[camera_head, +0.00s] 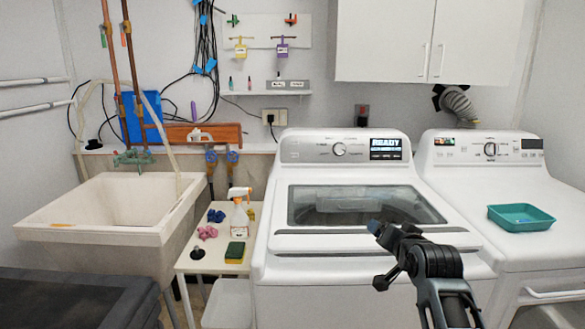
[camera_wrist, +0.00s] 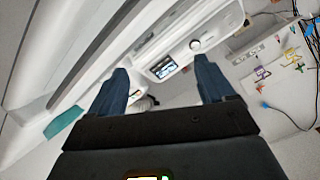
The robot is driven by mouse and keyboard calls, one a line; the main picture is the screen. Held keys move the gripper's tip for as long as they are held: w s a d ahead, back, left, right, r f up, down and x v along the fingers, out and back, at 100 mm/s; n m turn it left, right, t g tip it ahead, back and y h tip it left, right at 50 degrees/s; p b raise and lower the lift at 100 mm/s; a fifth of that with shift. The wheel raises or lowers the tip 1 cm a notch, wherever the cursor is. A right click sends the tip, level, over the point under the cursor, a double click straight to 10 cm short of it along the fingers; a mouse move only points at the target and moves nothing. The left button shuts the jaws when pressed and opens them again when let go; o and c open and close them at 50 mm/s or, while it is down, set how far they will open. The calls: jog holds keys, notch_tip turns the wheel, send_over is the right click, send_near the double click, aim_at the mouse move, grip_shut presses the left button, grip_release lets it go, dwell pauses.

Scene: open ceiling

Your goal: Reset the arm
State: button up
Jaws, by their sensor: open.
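My gripper (camera_head: 378,230) is in front of the white washing machine (camera_head: 340,240), over its front edge in the head view, with my dark arm coming up from the lower right. In the wrist view my gripper (camera_wrist: 163,80) shows two blue-grey fingers spread wide apart, with nothing held between them. Beyond the fingers the wrist view shows the washer's control panel, tilted, with its lit display (camera_wrist: 164,68) and round knob (camera_wrist: 195,45). The head view does not show the fingers clearly.
A dryer (camera_head: 490,185) with a teal tray (camera_head: 521,217) on top stands right. A small table (camera_head: 205,266) holds a spray bottle (camera_head: 239,216), sponge (camera_head: 235,252) and several small items. A utility sink (camera_head: 110,210) stands left. White cabinets (camera_head: 400,40) hang above.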

jog(key=s+f+n, duration=0.1)
jog(key=s+f, duration=0.4)
jog(key=s, duration=0.6)
jog(key=s+f+n, duration=0.1)
jog(key=s+f, duration=0.4)
jog(key=s, duration=0.5)
jog(key=s+f+n, duration=0.1)
jog(key=s+f, duration=0.5)
jog(key=s, duration=0.5)
jog(key=s+r+n, duration=0.1)
jog(key=s+r, duration=0.1)
jog(key=s, duration=0.6)
jog(key=s+r+n, duration=0.1)
jog(key=s+r, duration=0.1)
jog(key=s, duration=0.7)
jog(key=s+a+r+n+t, duration=0.1)
jog(key=s+r, duration=0.9)
jog(key=s, duration=0.2)
jog(key=shift+s+a, duration=0.2)
jog(key=shift+s, duration=0.1)
jog(key=shift+w+r, duration=0.1)
